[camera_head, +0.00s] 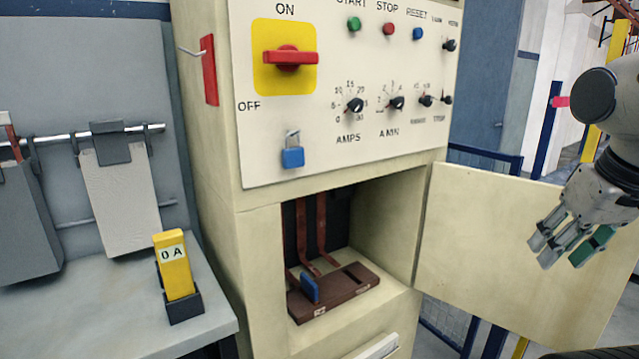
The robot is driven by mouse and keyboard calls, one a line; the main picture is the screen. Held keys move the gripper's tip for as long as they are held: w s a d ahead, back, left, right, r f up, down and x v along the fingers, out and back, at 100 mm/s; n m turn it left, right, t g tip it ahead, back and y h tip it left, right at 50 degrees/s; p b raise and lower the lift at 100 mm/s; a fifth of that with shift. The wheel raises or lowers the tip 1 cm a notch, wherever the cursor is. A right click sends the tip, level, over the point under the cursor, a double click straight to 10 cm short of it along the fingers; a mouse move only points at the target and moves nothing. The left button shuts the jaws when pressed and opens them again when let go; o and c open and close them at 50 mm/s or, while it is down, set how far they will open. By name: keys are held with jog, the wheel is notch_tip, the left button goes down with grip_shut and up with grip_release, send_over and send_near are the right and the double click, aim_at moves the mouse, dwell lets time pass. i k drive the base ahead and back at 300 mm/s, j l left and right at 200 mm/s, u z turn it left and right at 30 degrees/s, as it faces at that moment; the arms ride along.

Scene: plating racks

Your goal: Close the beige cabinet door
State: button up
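The beige cabinet door (480,240) stands wide open, swung out to the right from the right edge of the cabinet's lower opening. The beige cabinet (222,150) fills the middle of the view. My gripper (568,243) is at the right, in front of the door's outer right part in the picture. Its silver fingers point down and left, and a green piece shows at its right side. I cannot tell whether that piece is a fingertip or a held thing, or whether the gripper touches the door. Part of the door is hidden behind the gripper.
Inside the opening, a blue block (310,288) stands in a brown base (335,298). The control panel (345,130) has a red switch (290,58) and a blue padlock (292,157). A yellow block (174,266) stands on the left bench (110,310). A blue railing (485,153) is behind the door.

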aim_at(477, 258)
jog(key=z, duration=0.8)
jog(key=i+l+z, duration=0.1)
jog(key=l+z, duration=0.2)
jog(key=i+l+z, duration=0.1)
jog(key=l+z, duration=0.2)
jog(key=l, duration=0.15)
jog(key=i+l+z, duration=0.15)
jog(key=l+z, duration=0.15)
jog(key=i+l+z, duration=0.65)
jog(key=i+l, duration=0.25)
jog(key=i, duration=0.15)
jog(key=i+u, duration=0.7)
jog(key=i+l+u, duration=0.3)
jog(key=i+u, duration=0.25)
jog(key=u, duration=0.25)
jog(key=i+l+u, duration=0.15)
jog(key=u, duration=0.35)
jog(key=i+l+u, duration=0.25)
jog(key=u, duration=0.25)
jog(key=i+l+u, duration=0.2)
jog(key=u, duration=0.3)
jog(key=l+u, duration=0.5)
jog(key=i+l+u, duration=0.1)
jog(key=l+u, duration=1.4)
